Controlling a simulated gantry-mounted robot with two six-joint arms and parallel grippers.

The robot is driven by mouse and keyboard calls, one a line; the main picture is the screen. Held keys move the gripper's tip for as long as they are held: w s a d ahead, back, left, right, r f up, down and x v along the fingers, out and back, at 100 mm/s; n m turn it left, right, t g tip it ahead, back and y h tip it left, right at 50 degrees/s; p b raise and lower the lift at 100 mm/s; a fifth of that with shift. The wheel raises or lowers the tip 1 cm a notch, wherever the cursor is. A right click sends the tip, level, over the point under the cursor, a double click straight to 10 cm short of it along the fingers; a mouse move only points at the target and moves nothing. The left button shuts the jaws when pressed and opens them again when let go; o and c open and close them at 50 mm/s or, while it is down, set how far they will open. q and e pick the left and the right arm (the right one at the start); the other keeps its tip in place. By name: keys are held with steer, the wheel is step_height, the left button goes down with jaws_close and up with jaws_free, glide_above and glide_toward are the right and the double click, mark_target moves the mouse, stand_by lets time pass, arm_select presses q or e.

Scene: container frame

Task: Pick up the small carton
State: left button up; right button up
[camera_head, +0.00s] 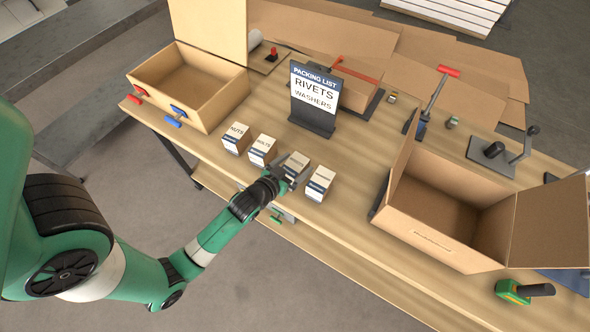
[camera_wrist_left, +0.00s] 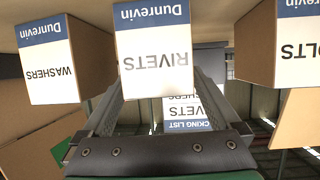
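Four small white-and-brown cartons with blue bands stand in a row on the workbench: nuts (camera_head: 237,138), bolts (camera_head: 262,150), rivets (camera_head: 296,166) and washers (camera_head: 319,183). My left gripper (camera_head: 284,180) is at the near side of the rivets carton. In the left wrist view, the rivets carton (camera_wrist_left: 154,50) sits upside down in the picture, between my two spread fingers (camera_wrist_left: 158,100). The fingers come close to its sides; whether they press on it cannot be told. The washers carton (camera_wrist_left: 55,62) and bolts carton (camera_wrist_left: 285,45) flank it. My right gripper is not in view.
A packing list sign (camera_head: 315,92) reading rivets and washers stands behind the cartons. An open cardboard box (camera_head: 440,240) is at the right. A wooden bin (camera_head: 150,87) is at the left. A green-and-black tool (camera_head: 520,291) lies at the right front.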

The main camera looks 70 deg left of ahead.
arm_select(q)
steer(key=c, duration=1.4)
jaws_close()
steer(key=shift+r, duration=0.2)
